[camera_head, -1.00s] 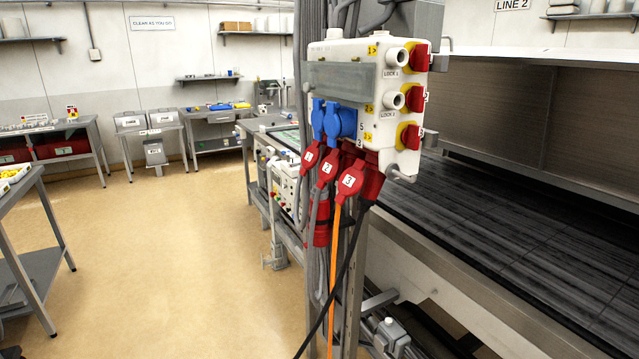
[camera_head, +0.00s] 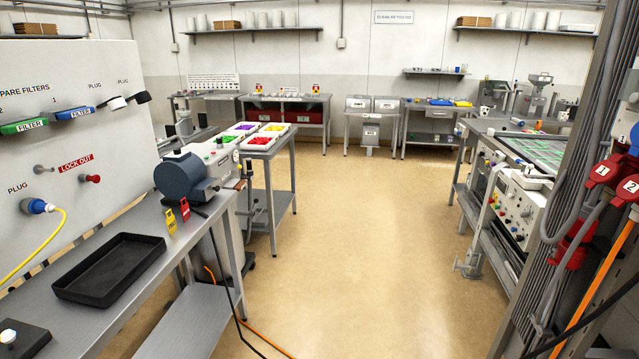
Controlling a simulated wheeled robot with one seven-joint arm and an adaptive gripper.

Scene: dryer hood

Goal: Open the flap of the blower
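No part that I can clearly identify as the blower's flap shows. My gripper is not in view.
A steel bench (camera_head: 190,222) at the left holds a black tray (camera_head: 110,270) below a white filter panel (camera_head: 75,110). Red-plugged cables (camera_head: 600,172) hang on a post at the right. Clear tan floor (camera_head: 330,230) lies between. A black and orange cable crosses the floor at lower left.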

